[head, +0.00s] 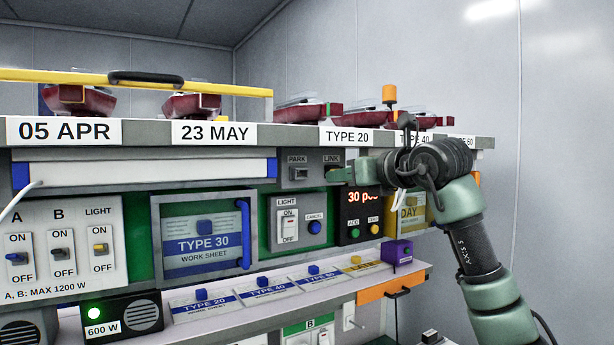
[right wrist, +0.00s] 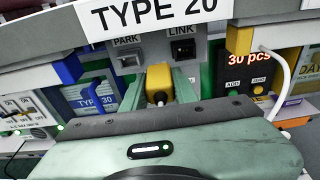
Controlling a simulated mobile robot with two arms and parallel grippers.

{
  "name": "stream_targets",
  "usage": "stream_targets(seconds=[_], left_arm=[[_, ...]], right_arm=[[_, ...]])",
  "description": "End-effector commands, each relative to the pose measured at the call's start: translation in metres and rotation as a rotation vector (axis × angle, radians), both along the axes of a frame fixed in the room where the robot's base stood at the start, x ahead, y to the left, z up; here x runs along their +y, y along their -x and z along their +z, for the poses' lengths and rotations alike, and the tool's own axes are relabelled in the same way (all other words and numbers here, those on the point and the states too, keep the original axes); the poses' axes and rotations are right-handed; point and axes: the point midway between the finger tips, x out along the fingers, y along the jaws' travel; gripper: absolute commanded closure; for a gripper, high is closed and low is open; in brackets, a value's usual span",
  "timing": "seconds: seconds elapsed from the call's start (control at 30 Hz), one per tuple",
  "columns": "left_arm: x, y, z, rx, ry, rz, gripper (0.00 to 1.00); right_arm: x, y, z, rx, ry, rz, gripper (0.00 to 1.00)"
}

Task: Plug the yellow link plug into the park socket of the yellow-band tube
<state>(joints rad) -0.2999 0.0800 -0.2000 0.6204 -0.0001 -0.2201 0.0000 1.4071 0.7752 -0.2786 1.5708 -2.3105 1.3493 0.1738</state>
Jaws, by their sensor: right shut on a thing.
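My right gripper (head: 343,175) reaches in from the right at the socket panel. In the right wrist view it is shut on the yellow link plug (right wrist: 159,84), whose body shows between the fingers with a white cable end toward me. The PARK socket (head: 299,174) is a grey outlet, which also shows in the right wrist view (right wrist: 128,60), up and left of the plug. The darker LINK socket (right wrist: 184,49) is up and right of the plug. The plug's front end is hidden, and contact with the panel cannot be told. My left gripper is not in view.
A white tube with blue ends (head: 145,173) lies left of the sockets. A white cable (right wrist: 283,75) hangs at right. Below the sockets are a LIGHT switch (head: 289,224) and a counter box (head: 360,215). A shelf edge with labels (head: 346,137) overhangs above.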

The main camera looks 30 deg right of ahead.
Motion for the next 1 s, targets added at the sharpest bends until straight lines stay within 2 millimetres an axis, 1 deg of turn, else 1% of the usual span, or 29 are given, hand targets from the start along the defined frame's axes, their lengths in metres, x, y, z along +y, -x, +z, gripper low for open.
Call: stream_targets(seconds=[0.7,0.83,1.0], left_arm=[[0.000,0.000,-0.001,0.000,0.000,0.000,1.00],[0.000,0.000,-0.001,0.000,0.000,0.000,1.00],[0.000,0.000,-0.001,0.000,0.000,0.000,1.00]], right_arm=[[0.043,0.004,0.001,-0.001,0.001,0.000,1.00],[0.049,0.004,0.001,-0.001,0.001,0.001,1.00],[0.051,0.004,0.000,0.000,0.000,0.000,1.00]])
